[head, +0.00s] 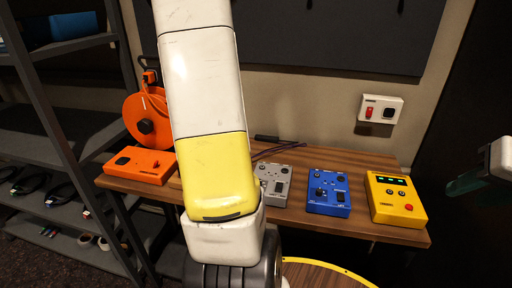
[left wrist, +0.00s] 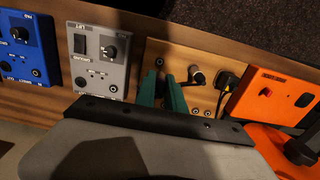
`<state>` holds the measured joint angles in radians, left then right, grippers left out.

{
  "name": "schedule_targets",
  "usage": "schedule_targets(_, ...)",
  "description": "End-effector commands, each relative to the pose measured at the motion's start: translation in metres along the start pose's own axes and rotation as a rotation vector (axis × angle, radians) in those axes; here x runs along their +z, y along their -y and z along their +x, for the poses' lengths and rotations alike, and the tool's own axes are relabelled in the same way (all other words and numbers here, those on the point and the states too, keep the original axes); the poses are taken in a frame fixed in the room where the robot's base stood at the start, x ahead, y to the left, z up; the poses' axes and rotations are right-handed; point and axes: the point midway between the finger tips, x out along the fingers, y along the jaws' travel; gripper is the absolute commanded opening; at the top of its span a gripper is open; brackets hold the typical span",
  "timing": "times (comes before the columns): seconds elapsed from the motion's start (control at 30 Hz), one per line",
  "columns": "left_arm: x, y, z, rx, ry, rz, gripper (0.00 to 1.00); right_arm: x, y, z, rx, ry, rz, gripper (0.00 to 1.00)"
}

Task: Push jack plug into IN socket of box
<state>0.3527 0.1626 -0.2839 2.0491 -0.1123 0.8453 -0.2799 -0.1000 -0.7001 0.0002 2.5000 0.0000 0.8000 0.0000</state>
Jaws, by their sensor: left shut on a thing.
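My left gripper (left wrist: 164,90) has teal fingers in the left wrist view, close together over a tan panel (left wrist: 175,55) with several sockets. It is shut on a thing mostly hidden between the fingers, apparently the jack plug. A black plug part (left wrist: 197,76) shows just right of the fingers. In the head view my left arm hides this gripper and the tan panel. A grey box (head: 275,184), a blue box (head: 328,194) and a yellow box (head: 396,199) stand on the desk. I cannot read an IN label. My right gripper (head: 494,170) is partly in view at the right edge, away from the desk.
An orange box (head: 140,165) and an orange reel (head: 148,118) are at the desk's left. A white wall box (head: 380,109) hangs above the desk. Shelves (head: 65,130) stand at left.

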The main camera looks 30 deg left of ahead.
Motion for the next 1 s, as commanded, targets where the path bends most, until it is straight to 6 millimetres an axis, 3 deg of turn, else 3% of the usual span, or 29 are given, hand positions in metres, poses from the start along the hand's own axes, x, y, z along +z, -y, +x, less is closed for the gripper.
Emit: schedule_targets(1.0, -0.058, -0.192, -0.034, 0.0, -0.001, 0.005, 0.0, 0.0, 0.0, 0.0, 0.0, 0.0, 0.0, 0.36)
